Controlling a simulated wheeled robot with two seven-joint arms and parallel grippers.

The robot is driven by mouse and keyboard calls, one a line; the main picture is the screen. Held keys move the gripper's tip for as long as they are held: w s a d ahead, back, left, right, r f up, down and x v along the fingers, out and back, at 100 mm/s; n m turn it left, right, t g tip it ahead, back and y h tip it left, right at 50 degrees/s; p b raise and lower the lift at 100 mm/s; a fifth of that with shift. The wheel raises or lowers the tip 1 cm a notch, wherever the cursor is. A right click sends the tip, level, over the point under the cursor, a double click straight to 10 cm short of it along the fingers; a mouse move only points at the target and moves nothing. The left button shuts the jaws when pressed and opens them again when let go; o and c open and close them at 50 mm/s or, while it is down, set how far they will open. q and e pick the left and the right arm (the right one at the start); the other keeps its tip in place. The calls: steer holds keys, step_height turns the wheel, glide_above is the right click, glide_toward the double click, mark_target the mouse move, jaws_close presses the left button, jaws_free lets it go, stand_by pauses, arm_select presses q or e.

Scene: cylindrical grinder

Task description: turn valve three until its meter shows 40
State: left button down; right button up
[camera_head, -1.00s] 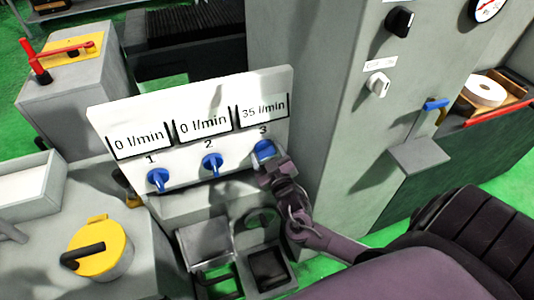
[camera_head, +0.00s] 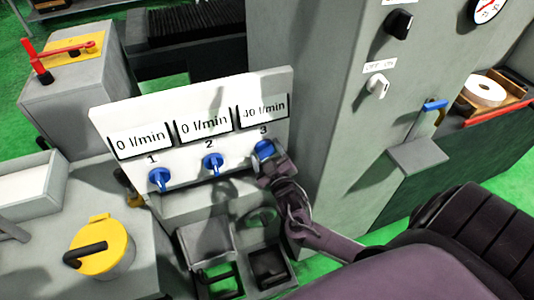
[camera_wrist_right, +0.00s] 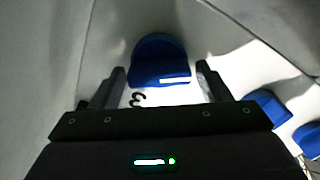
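Valve three is a blue knob (camera_head: 264,149) at the right end of the white panel (camera_head: 187,88). Its meter (camera_head: 263,111) seems to read 40 l/min; the first digit is blurred. My right gripper (camera_head: 270,164) is at valve three, just below and in front of it. In the right wrist view, my right gripper (camera_wrist_right: 162,88) has its fingers apart, one on each side of the blue knob (camera_wrist_right: 158,62), with a visible gap at the right finger. Valve one (camera_head: 159,179) and valve two (camera_head: 213,164) are blue too, and their meters read 0 l/min. My left gripper is out of view.
A grey cabinet (camera_head: 330,100) with a black knob (camera_head: 400,22) and a white switch (camera_head: 377,86) stands right of the panel. A yellow round cover (camera_head: 103,250) with a black handle is at the lower left. Grey open boxes (camera_head: 205,240) are below the panel.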

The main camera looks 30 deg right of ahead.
steer(key=shift+o, duration=0.4)
steer(key=shift+s, duration=0.15)
steer(key=shift+s+a+f, duration=0.1)
steer(key=shift+s+a, duration=0.05)
steer(key=shift+s, duration=0.15)
steer(key=b+v, duration=0.1)
steer(key=v, duration=0.6)
steer(key=s+f+g+y, duration=0.1)
steer(key=s+f+g, duration=0.35)
steer(key=f, duration=0.85)
steer(key=s+f+g, duration=0.4)
steer(key=s+f, duration=0.2)
steer(key=f, duration=0.8)
steer(key=s+a+f+g+y, duration=0.1)
steer(key=s+a+f+g, duration=0.1)
steer(key=s+f, duration=0.3)
steer(key=s+a+f+g+y, duration=0.1)
steer(key=s+a+f+g, duration=0.2)
steer(key=s, duration=0.9)
steer(key=s+a+f+m+g+y, duration=0.1)
steer(key=s+a+f+g, duration=0.2)
steer(key=s+f, duration=0.5)
steer(key=shift+s+f, duration=0.3)
